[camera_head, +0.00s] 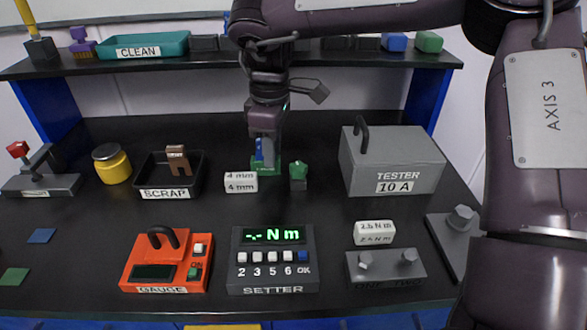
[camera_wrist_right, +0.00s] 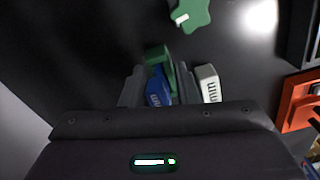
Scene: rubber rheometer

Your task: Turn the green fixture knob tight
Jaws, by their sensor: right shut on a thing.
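The green knob (camera_head: 299,169), lobed in shape, sits on a dark post on the bench just right of my right gripper. It also shows at the top of the right wrist view (camera_wrist_right: 190,12), with a white mark, apart from the fingers. My right gripper (camera_head: 265,150) points down at the green fixture base (camera_head: 266,170). It is shut on a small blue block (camera_wrist_right: 157,86) with white lettering, which stands at the green fixture (camera_wrist_right: 158,56). The fingers partly hide both. My left gripper is not in view.
A white 4 mm block (camera_head: 241,183) lies close beside the fixture. The scrap tray (camera_head: 196,190) is to the left and the grey tester (camera_head: 400,160) to the right. The orange gauge (camera_head: 160,272) and the setter (camera_head: 273,270), its display lit, stand in front.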

